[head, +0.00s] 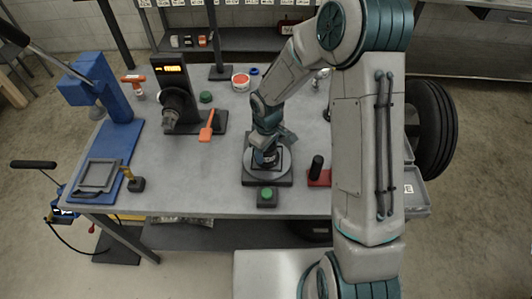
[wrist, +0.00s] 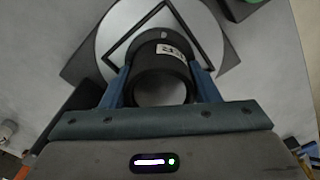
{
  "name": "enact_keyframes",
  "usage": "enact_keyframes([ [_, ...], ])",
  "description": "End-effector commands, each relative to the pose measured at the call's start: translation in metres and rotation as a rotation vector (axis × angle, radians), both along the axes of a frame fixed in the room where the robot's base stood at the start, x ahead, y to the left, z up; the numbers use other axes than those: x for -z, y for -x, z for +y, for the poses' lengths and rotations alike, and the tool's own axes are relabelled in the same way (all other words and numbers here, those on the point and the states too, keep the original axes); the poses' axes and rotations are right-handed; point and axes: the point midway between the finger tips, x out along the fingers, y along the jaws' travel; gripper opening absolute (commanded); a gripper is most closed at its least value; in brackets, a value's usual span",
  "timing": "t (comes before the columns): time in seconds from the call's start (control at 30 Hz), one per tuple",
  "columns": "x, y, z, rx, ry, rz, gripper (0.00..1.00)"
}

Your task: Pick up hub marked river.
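A black, hollow cylindrical hub (wrist: 160,82) stands between the blue fingers of my gripper (wrist: 159,88) in the wrist view. A white label on its side is partly hidden; its visible letters look like "ER". The fingers lie against both sides of the hub with no clear gap. In the head view my gripper (head: 268,153) points down over a round grey plate on a dark square base (head: 284,181). The hub is mostly hidden there. The wrist view shows the round plate (wrist: 108,32) with a black square outline around the hub.
A green button box (head: 267,197) stands in front of the base, and a red block with a black post (head: 318,170) to its right. A dark upright fixture (head: 172,95), an orange tool (head: 207,126) and a blue press (head: 105,100) stand left. The grey tabletop between is clear.

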Motion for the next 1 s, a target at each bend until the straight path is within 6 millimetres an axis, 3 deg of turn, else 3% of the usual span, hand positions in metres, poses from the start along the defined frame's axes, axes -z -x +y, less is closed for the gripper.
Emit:
enact_keyframes([
  [0.03, 0.0, 0.0, 0.0, 0.0, 0.0, 0.0, 0.4],
  [0.13, 0.0, 0.0, 0.0, 0.0, 0.0, 0.0, 0.12],
  [0.2, -0.001, -0.001, 0.0, 0.0, -0.001, -0.002, 0.0],
  [0.63, -0.01, -0.001, 0.0, 0.002, -0.001, -0.003, 0.0],
  [0.87, -0.04, -0.002, 0.0, 0.002, -0.001, -0.008, 0.0],
  [1.0, -0.054, 0.019, -0.011, 0.003, 0.002, -0.004, 0.0],
])
